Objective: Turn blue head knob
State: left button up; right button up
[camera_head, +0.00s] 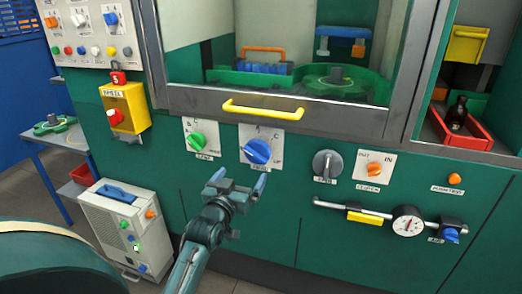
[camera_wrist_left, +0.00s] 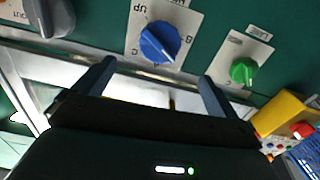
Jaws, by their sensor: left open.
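The blue head knob (camera_head: 258,151) sits on a white plate on the green machine front, below the yellow handle. My left gripper (camera_head: 238,180) is open and empty, just below and a little left of the blue knob in the head view. In the left wrist view the blue knob (camera_wrist_left: 160,42) lies ahead of the gap between the two open fingers (camera_wrist_left: 155,85), apart from them. My right gripper is not in view.
A green knob (camera_head: 196,141) is left of the blue one; a grey knob (camera_head: 327,163) and an orange knob (camera_head: 374,169) are to the right. The yellow handle (camera_head: 264,109) juts out above. A bar with a dial gauge (camera_head: 407,221) is at lower right.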

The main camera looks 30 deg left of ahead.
aim_at(254, 156)
pick_arm(q)
jog(key=x, duration=1.2)
jog(key=shift+w+r+b, duration=0.15)
jog(key=shift+w+b, duration=0.05)
jog(key=shift+b, duration=0.15)
jog(key=shift+c, duration=0.5)
jog(key=c, duration=0.9)
